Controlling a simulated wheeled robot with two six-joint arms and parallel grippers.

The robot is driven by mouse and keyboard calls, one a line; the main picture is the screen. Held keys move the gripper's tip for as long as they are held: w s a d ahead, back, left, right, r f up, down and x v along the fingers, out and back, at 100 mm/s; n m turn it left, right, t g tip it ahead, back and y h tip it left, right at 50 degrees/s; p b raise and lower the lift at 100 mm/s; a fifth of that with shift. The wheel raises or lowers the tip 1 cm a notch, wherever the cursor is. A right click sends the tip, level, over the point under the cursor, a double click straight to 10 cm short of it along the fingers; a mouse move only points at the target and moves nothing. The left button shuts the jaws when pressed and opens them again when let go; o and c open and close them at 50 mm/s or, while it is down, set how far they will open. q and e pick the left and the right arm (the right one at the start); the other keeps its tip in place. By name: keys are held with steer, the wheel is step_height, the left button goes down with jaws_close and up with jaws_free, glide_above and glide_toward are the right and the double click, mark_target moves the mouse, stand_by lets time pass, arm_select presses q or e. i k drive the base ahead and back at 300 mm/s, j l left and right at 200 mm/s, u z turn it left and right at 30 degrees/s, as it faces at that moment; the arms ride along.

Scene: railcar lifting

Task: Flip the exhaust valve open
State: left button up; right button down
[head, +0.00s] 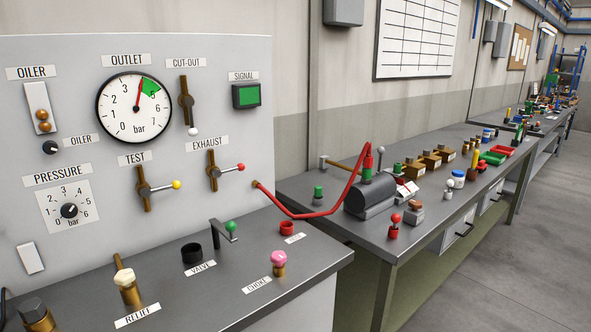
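The exhaust valve (214,171) is on the upright grey panel, under the EXHAUST label (207,143). It has a vertical brass-coloured body and a grey lever ending in a red ball (241,167). The lever points right, close to horizontal and tilted slightly up. The similar test valve (144,188) sits to its left, with a yellow ball on a lever also pointing right. The cut-out valve (186,101) is above, its lever pointing down to a white ball. Neither of my grippers shows in the head view.
Below the panel, a grey shelf (195,290) carries a green-knobbed lever (231,227), a pink choke knob (278,259) and a brass relief fitting (127,287). A red hose (300,214) runs from the panel's right edge to a workbench (400,235). The space before the exhaust valve looks clear.

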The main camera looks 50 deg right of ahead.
mark_target(217, 174)
steer(key=z, duration=1.25)
steer(key=i+u, duration=0.45)
steer(key=u, duration=0.15)
steer(key=j, duration=0.1)
